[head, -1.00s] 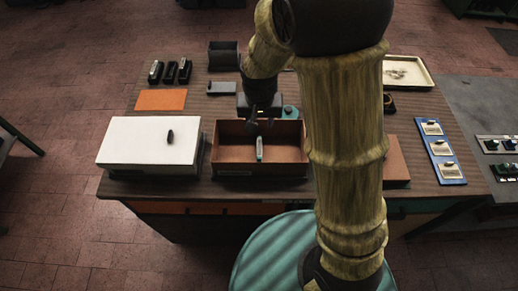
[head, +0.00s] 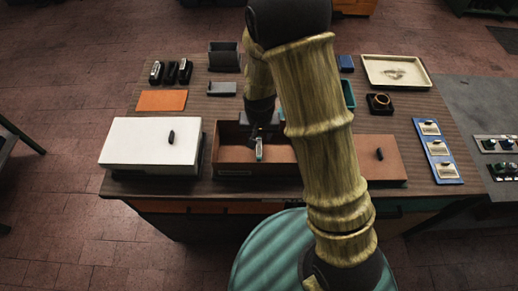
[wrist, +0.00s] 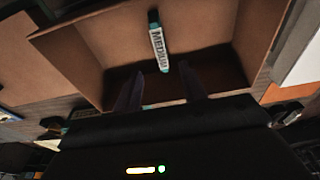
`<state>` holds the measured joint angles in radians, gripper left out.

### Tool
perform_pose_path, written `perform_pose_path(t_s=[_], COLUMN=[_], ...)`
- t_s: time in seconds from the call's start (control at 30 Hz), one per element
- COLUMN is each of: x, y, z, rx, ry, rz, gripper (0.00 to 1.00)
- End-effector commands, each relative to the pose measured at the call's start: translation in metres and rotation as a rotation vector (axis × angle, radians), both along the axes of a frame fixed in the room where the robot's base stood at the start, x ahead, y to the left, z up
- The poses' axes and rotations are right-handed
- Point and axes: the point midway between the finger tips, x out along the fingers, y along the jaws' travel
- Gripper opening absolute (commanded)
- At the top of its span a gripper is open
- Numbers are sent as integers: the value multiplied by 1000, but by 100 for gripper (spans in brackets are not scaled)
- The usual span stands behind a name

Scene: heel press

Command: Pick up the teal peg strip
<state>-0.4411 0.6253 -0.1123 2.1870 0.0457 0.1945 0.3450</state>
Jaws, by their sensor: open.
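The teal peg strip (head: 259,154) stands or leans in the open brown box in the head view. In the wrist view, the strip (wrist: 158,45) shows teal ends and a white label reading "MEDIUM". The brown box (head: 236,171) has an open top and a dark front. My gripper (head: 261,134) is over the box at the strip, its fingertips partly hidden. In the wrist view, my gripper (wrist: 160,82) is open, with its two fingers apart and nothing between them. The strip lies beyond the fingertips, lined up with the gap.
A white-topped box (head: 140,140) with a dark knob stands left of the brown box. A brown-topped box (head: 365,165) with a dark knob stands to its right. An orange mat (head: 162,100), a cream tray (head: 415,80) and a blue panel (head: 438,172) lie farther around the table.

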Motion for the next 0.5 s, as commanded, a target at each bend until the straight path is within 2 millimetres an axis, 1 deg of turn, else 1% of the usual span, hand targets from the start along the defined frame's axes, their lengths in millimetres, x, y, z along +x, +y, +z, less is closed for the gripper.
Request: perform_pose_path(t_s=[0.3,0.4,0.5], x=[5,6,7], y=[0,0,0], z=[-36,-42,-44], rx=[-1,0,0], ry=[2,1,-1], rz=[0,0,0], gripper=[42,42,42])
